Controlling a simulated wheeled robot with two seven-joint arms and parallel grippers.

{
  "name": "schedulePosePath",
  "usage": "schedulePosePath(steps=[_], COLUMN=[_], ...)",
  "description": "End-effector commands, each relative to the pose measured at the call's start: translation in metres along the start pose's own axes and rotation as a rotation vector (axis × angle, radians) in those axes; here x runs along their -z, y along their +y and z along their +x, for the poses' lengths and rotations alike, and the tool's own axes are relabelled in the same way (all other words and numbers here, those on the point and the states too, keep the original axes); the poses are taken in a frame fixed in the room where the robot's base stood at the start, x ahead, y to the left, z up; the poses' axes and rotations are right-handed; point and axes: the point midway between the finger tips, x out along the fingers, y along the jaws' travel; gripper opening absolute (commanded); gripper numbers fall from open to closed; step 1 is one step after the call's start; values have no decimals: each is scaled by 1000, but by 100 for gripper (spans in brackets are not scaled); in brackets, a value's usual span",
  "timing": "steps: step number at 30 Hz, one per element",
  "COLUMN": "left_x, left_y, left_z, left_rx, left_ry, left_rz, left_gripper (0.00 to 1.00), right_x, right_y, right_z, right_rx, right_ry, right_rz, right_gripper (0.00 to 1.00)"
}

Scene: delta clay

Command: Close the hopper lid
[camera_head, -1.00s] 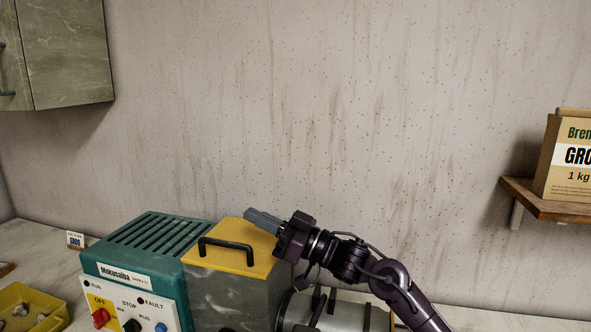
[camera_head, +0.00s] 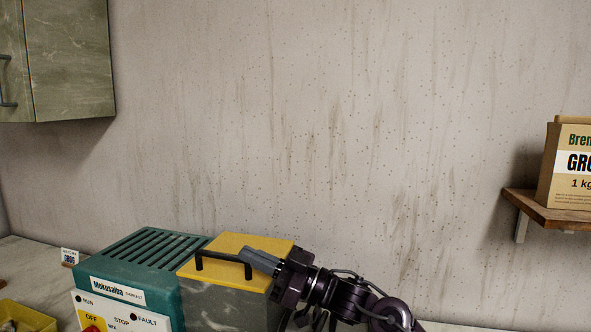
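The yellow hopper lid (camera_head: 222,274) lies flat on top of the grey hopper box (camera_head: 226,308), with no gap that I can see. It carries a black bar handle (camera_head: 222,259). My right gripper (camera_head: 258,261) is over the right part of the lid, its grey fingers pointing left beside the right end of the handle. The fingers look together, with nothing seen between them. Whether they touch the lid or handle I cannot tell. My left gripper is not in view.
The teal machine housing (camera_head: 150,262) with a slotted top and labelled control panel (camera_head: 120,318) adjoins the hopper on the left. A yellow tray (camera_head: 25,317) is at lower left. A wooden shelf (camera_head: 560,216) with a carton (camera_head: 570,170) is at right. A cabinet (camera_head: 70,65) hangs upper left.

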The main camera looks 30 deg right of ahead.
Motion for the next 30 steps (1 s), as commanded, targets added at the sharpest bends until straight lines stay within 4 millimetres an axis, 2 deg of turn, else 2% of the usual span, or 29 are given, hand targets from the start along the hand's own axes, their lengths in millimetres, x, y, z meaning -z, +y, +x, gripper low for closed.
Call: schedulePosePath(steps=[1,5,10,24,30], left_x=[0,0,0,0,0], left_y=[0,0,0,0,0], left_z=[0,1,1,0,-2], left_rx=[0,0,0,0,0], left_ry=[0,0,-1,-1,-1], left_rz=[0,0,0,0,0], left_gripper=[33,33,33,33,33], right_x=[-6,-6,10,121,161], right_y=[-1,-1,1,11,16], right_z=[-1,0,5,43,56], right_rx=[2,2,3,2,1], right_ry=[-12,-13,-9,1,2], right_rz=[9,10,4,-5,-4], right_gripper=[0,0,0,0,0])
